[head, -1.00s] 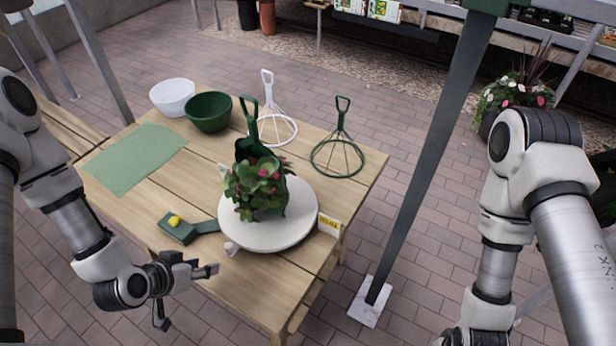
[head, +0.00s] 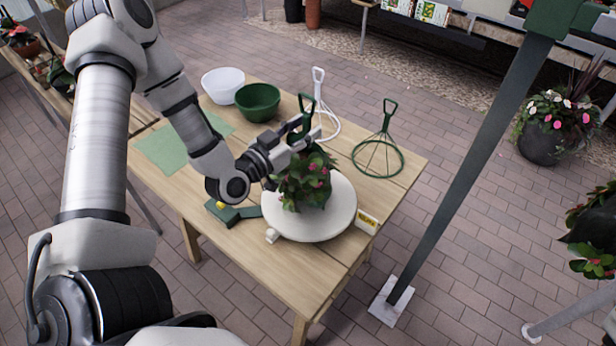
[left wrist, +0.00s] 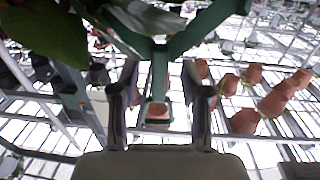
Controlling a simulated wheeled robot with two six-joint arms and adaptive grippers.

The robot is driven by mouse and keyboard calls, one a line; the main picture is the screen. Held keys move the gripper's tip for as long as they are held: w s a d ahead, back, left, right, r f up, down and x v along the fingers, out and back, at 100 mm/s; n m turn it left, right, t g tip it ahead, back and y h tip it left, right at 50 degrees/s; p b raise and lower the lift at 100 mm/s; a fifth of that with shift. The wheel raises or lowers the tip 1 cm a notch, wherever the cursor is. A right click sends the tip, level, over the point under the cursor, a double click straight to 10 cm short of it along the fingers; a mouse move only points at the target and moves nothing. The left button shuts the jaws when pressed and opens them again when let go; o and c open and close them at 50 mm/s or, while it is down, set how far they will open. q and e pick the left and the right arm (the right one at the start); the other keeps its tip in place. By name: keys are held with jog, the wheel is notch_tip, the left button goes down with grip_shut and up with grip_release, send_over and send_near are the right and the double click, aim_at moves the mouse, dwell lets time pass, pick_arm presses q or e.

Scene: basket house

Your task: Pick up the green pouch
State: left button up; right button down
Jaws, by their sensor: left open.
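The green pouch (head: 303,125) stands on a round white turntable (head: 340,215) on the wooden table; its dark green loop handle sticks up and the plant's leaves and pink flowers (head: 303,182) hide most of its body. My left gripper (head: 318,133) is open at the base of the handle, just above the plant. In the left wrist view the green handle (left wrist: 159,70) lies between my two open fingers (left wrist: 160,95), and no grip on it shows. My right gripper is out of view.
A white bowl (head: 222,84) and a green bowl (head: 257,102) stand behind, left of white and green wire stands (head: 380,155). A green tool (head: 232,214) and a green mat (head: 165,150) lie on the left. A grey post (head: 465,150) rises right of the table.

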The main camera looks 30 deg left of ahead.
pick_arm(q)
jog(key=shift+w+d+f, duration=0.1)
jog(key=shift+w+d, duration=0.05)
jog(key=shift+w, duration=0.5)
jog(key=shift+s, duration=0.1)
grip_shut()
jog(key=shift+r, duration=0.2)
